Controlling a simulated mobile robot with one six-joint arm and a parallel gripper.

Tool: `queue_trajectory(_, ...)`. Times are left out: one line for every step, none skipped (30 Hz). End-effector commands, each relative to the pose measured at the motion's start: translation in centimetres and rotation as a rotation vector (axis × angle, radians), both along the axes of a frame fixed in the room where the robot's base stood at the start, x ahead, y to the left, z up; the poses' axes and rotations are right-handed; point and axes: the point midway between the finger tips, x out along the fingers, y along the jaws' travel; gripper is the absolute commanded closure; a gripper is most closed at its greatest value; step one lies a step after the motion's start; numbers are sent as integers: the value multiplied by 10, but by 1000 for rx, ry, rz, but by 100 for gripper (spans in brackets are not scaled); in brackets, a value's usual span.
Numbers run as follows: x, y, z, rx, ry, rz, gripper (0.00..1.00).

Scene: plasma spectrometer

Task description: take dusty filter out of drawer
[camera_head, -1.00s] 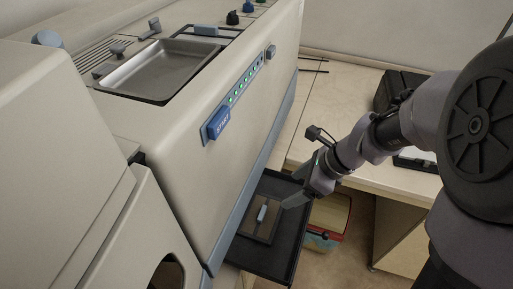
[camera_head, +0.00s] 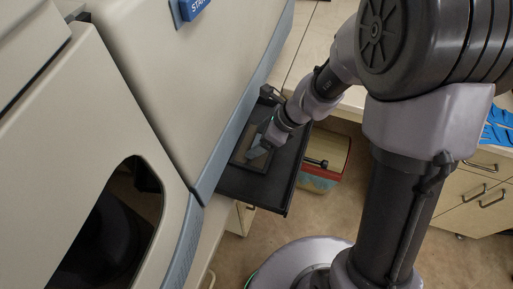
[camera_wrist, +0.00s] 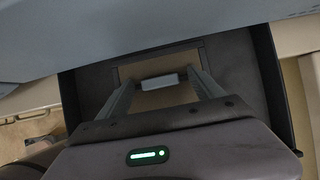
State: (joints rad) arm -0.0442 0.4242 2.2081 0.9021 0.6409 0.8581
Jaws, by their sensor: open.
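The dusty filter (camera_head: 242,150) lies flat in the open black drawer (camera_head: 284,172) below the machine's blue-grey edge. In the wrist view the filter is a brown square panel (camera_wrist: 165,98) in a dark frame, with a light grey handle (camera_wrist: 162,81) on top. My gripper (camera_head: 256,154) is over the filter, pointing down at it. In the wrist view my gripper (camera_wrist: 165,80) is open, with one finger on each side of the handle. The handle appears between the fingertips; contact is not visible. My gripper hides part of the filter in the head view.
The large beige machine (camera_head: 190,80) stands close to the left, its lower edge overhanging the drawer's inner end. A red-topped box (camera_head: 325,155) is on the floor beyond the drawer. A counter with drawers (camera_head: 475,190) stands at the right.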

Motion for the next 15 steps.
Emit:
queue_trajectory(0, 0, 1, 0, 0, 0, 24)
queue_trajectory(0, 0, 1, 0, 0, 0, 24)
queue_trajectory(0, 0, 1, 0, 0, 0, 24)
queue_trajectory(0, 0, 1, 0, 0, 0, 30)
queue_trajectory(0, 0, 1, 0, 0, 0, 35)
queue_trajectory(0, 0, 1, 0, 0, 0, 43)
queue_trajectory(0, 0, 1, 0, 0, 0, 49)
queue_trajectory(0, 0, 1, 0, 0, 0, 55)
queue_trajectory(0, -1, 1, 0, 0, 0, 63)
queue_trajectory(0, -1, 1, 0, 0, 0, 69)
queue_trajectory(0, -1, 1, 0, 0, 0, 75)
queue_trajectory(0, -1, 1, 0, 0, 0, 83)
queue_trajectory(0, -1, 1, 0, 0, 0, 88)
queue_trajectory(0, -1, 1, 0, 0, 0, 91)
queue_trajectory(0, -1, 1, 0, 0, 0, 91)
